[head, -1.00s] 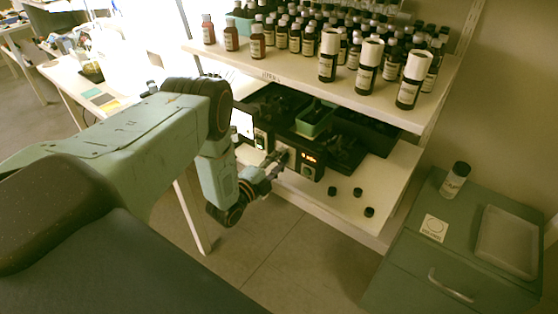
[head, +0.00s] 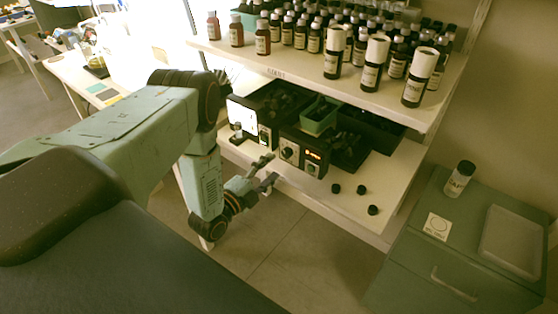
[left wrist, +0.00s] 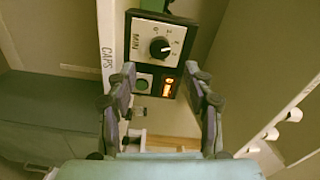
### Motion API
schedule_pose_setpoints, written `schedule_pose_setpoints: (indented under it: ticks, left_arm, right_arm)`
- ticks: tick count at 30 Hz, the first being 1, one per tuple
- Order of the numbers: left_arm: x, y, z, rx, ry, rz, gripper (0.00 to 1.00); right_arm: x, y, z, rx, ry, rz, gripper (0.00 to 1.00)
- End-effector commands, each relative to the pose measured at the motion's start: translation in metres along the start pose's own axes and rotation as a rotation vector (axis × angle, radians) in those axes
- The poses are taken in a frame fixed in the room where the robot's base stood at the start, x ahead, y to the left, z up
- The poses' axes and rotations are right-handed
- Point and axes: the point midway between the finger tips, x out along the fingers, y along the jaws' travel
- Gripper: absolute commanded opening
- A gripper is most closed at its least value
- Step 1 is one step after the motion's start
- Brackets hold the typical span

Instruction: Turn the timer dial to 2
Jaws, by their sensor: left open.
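The timer box (head: 300,166) is black and stands at the front of the lower shelf. Its dial (head: 289,153) is a round black knob on a pale scale plate, beside a lit orange display (head: 313,155). In the left wrist view the dial (left wrist: 159,47) lies beyond the fingertips, with "MIN" on its plate; I cannot read its setting for certain. The lit display (left wrist: 168,87) and a green button (left wrist: 143,83) show between the fingers. My left gripper (head: 268,170) is open and empty, in front of the box and apart from the dial. My right gripper is not in view.
A second device with a white screen (head: 242,115) stands left of the timer. Several black caps (head: 361,189) lie to its right on the shelf. The upper shelf (head: 300,72) with bottles overhangs. A green cabinet (head: 400,255) stands at the right. Space before the shelf is clear.

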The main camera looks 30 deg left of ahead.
Motion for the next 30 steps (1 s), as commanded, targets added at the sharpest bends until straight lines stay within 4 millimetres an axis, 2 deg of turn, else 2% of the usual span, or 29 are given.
schedule_pose_setpoints:
  ticks: [3, 10, 30]
  left_arm:
    - [-0.024, 0.001, 0.001, -0.002, -0.003, 0.003, 0.52]
    - [-0.051, 0.0, 0.0, 0.0, -0.002, 0.001, 0.52]
    - [-0.055, 0.0, 0.0, -0.003, 0.001, -0.001, 0.52]
  right_arm:
    - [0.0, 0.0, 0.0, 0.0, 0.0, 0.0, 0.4]
    - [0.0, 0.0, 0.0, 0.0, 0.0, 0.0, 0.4]
    - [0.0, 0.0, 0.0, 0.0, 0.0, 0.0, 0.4]
